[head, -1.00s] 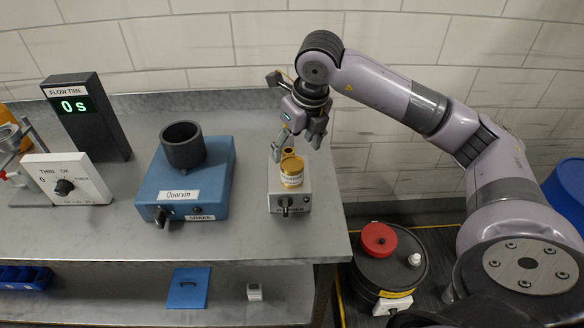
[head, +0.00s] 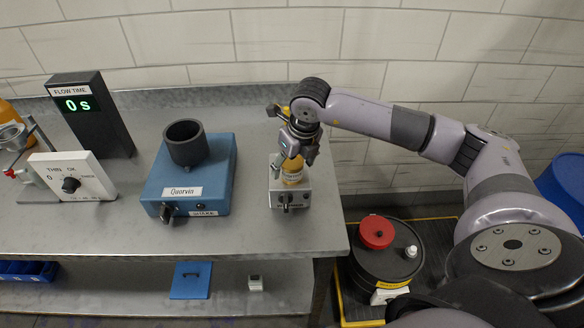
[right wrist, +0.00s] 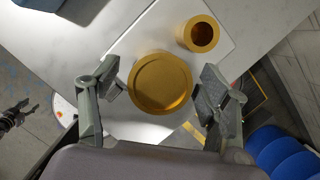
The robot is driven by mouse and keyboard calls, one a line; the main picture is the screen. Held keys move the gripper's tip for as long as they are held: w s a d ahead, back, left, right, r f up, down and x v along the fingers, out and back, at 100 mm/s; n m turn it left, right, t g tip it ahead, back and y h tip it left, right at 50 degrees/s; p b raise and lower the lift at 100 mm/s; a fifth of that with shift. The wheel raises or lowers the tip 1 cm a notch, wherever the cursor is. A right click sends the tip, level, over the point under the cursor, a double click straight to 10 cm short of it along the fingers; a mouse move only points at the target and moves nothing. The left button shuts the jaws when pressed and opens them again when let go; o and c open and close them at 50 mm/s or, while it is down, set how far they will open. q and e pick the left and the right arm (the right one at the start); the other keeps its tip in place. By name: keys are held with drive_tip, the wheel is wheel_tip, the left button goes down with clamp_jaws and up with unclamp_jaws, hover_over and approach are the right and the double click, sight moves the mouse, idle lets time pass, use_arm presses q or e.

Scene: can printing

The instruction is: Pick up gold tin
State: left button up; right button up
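In the right wrist view the tin's round gold top (right wrist: 160,83) lies between the two open fingers of my right gripper (right wrist: 161,88), with a small gap showing on each side. My left gripper (right wrist: 24,112) shows small at the left edge of the right wrist view, its prongs apart, empty.
A hollow gold cylinder (right wrist: 201,34) stands close to the tin on the same device. The blue Quorvin unit (head: 221,172) with a dark cup (head: 186,145) is to the left. A dark drum with a red lid (head: 377,232) stands on the floor right of the bench.

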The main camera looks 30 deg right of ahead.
sight(292, 161)
drive_tip(key=c, duration=1.3)
drive_tip(key=shift+r, duration=0.15)
wheel_tip(292, 161, up, 20)
drive_tip(key=b, duration=0.3)
drive_tip(key=shift+b, duration=0.35)
